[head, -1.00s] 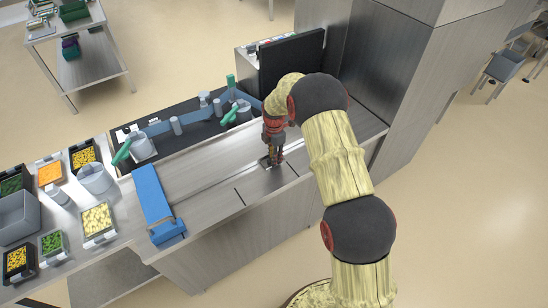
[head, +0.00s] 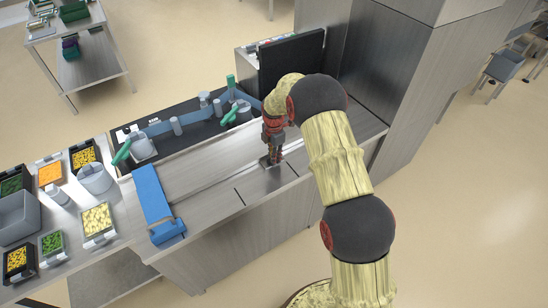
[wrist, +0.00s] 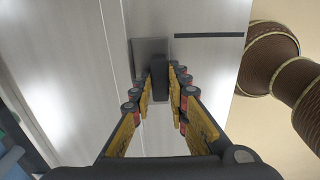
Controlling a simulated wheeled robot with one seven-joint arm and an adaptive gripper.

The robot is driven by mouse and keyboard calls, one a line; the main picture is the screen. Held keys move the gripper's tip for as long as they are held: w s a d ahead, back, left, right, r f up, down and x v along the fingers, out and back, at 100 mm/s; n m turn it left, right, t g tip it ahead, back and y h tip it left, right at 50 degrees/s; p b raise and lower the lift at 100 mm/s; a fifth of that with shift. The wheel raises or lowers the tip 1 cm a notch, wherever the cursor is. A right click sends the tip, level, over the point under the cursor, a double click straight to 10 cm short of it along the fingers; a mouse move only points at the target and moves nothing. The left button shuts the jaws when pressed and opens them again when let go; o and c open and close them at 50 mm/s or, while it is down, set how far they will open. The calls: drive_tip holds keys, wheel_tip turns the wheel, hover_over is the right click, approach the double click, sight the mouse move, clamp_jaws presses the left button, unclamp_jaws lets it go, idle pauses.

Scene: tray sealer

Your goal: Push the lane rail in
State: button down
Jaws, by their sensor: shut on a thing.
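My gripper (head: 272,155) points down at the steel counter in the head view. In the wrist view its fingers (wrist: 160,73) are shut on a dark upright block (wrist: 160,88), which looks like the lane rail's grip. A square grey plate (wrist: 150,46) lies at the block's foot; its edge also shows beside my fingertips in the head view (head: 264,161). How far the lane rail extends cannot be made out. In the head view my fingers hide most of the block.
A thin dark slot (wrist: 210,35) runs beside the plate. A blue bar (head: 155,200) crosses the counter at left. Food trays (head: 97,220) stand beyond it. A black panel (head: 290,65) rises behind my gripper. The counter top (head: 215,185) between blue bar and gripper is clear.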

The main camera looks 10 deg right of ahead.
sight(268, 152)
drive_tip(key=w, duration=0.2)
drive_tip(key=w+a, duration=0.1)
drive_tip(key=w, duration=0.1)
drive_tip(key=shift+a, duration=0.15)
drive_tip(key=shift+w+r, duration=0.1)
drive_tip(key=shift+r, duration=0.1)
drive_tip(key=c, duration=2)
unclamp_jaws()
drive_tip(key=shift+w, duration=0.1)
wheel_tip(268, 152, up, 12)
drive_tip(key=shift+f, duration=0.15)
